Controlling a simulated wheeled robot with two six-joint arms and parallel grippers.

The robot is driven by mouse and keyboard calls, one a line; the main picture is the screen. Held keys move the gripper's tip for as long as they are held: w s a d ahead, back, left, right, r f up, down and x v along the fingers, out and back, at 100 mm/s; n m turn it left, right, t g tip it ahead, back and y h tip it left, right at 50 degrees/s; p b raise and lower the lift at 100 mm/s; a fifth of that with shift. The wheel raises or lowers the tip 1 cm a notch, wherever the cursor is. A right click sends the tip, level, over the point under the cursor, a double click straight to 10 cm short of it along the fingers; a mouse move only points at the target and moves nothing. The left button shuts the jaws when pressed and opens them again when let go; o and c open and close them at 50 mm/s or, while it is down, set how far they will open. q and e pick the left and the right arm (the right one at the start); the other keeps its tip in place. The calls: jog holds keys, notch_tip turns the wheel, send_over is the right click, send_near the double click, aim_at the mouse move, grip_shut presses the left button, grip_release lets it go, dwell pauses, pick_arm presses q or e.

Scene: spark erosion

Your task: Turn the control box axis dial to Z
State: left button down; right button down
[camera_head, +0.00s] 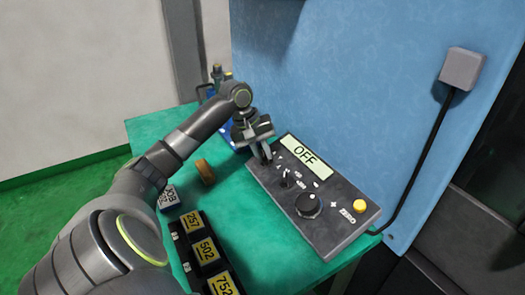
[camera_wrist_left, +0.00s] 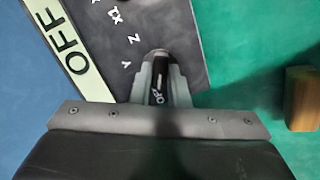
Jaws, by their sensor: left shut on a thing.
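The dark grey control box (camera_head: 335,235) lies on the green table with a pale display (camera_head: 303,156) reading OFF. My left gripper (camera_head: 266,158) points down at the box's far-left corner. In the left wrist view, its two fingers (camera_wrist_left: 160,85) are shut on the black axis dial (camera_wrist_left: 159,68). My right gripper is not in view.
A cable runs to a grey wall box (camera_head: 463,68).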

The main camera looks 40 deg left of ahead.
pick_arm(q)
jog(key=m+p, duration=0.2)
jog(key=p, duration=0.1)
jog(key=m+p, duration=0.2)
jog(key=m+y+p, duration=0.1)
jog(key=m+p, duration=0.2)
jog(key=shift+d+r+p, duration=0.15)
jog(key=shift+r+p, duration=0.1)
jog(key=shift+p, duration=0.1)
jog(key=m+p, duration=0.3)
jog(key=m, duration=0.1)
jog(key=shift+g+y, duration=0.3)
jog(key=m+p, duration=0.1)
jog(key=m, duration=0.3)
jog(key=shift+d+f+y+p, duration=0.1)
jog(key=shift+y+p, duration=0.2)
jog(key=shift+p, duration=0.1)
jog(key=m+p, duration=0.1)
jog(key=m, duration=0.2)
jog(key=m+t+p, duration=0.1)
jog(key=m, duration=0.3)
jog(key=shift+f+y, duration=0.1)
jog(key=shift+y, duration=0.3)
jog(key=shift+s+d+m+t, duration=0.1)
jog(key=shift+m+t, duration=0.2)
jog(key=shift+m, duration=1.5)
jog(key=c, duration=1.4)
grip_release()
